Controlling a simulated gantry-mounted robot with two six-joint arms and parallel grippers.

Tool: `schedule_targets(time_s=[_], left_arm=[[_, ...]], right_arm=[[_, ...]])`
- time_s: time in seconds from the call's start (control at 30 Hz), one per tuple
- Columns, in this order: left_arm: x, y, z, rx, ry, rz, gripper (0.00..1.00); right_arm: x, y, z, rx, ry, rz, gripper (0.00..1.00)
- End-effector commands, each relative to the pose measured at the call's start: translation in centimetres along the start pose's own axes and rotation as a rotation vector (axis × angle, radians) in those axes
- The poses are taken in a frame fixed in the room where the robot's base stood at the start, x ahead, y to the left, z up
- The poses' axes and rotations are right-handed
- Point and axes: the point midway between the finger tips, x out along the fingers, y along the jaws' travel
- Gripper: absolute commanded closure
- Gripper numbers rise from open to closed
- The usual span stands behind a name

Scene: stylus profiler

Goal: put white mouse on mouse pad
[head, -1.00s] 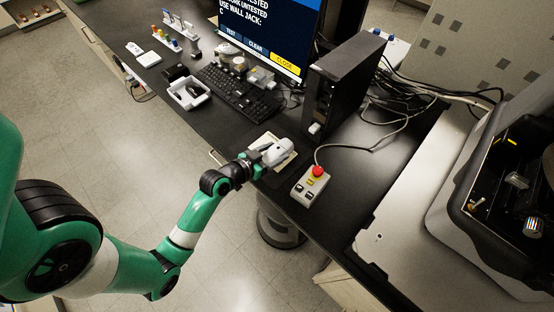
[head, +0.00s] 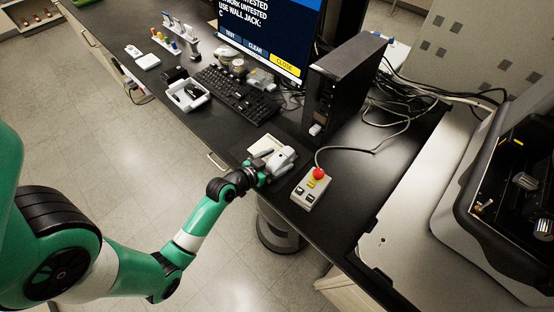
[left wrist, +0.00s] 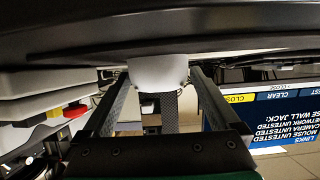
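My left gripper (head: 272,167) is over the front edge of the black desk, in front of the computer tower. It is shut on the white mouse (head: 284,157). In the left wrist view the mouse's white rounded body (left wrist: 157,72) sits between the two fingers (left wrist: 158,88), with a finger against each side. A pale, flat, square pad (head: 266,146) lies on the desk just behind the gripper, partly hidden by it. I cannot tell for certain whether this is the mouse pad, or whether the mouse touches anything below. My right gripper is not in view.
A grey control box with a red button (head: 318,174) stands close to the right of the mouse. The keyboard (head: 238,95), white tray (head: 188,94) and monitor (head: 270,32) are farther back. The black tower (head: 340,88) and its cables stand behind right.

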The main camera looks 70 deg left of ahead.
Motion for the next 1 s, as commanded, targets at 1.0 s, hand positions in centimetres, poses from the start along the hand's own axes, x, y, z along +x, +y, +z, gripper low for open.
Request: schedule_targets(time_s=[1.0], left_arm=[[-12.2, 0.0, -0.3, -0.001, 0.000, -0.001, 0.00]], right_arm=[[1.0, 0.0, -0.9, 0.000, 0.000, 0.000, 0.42]])
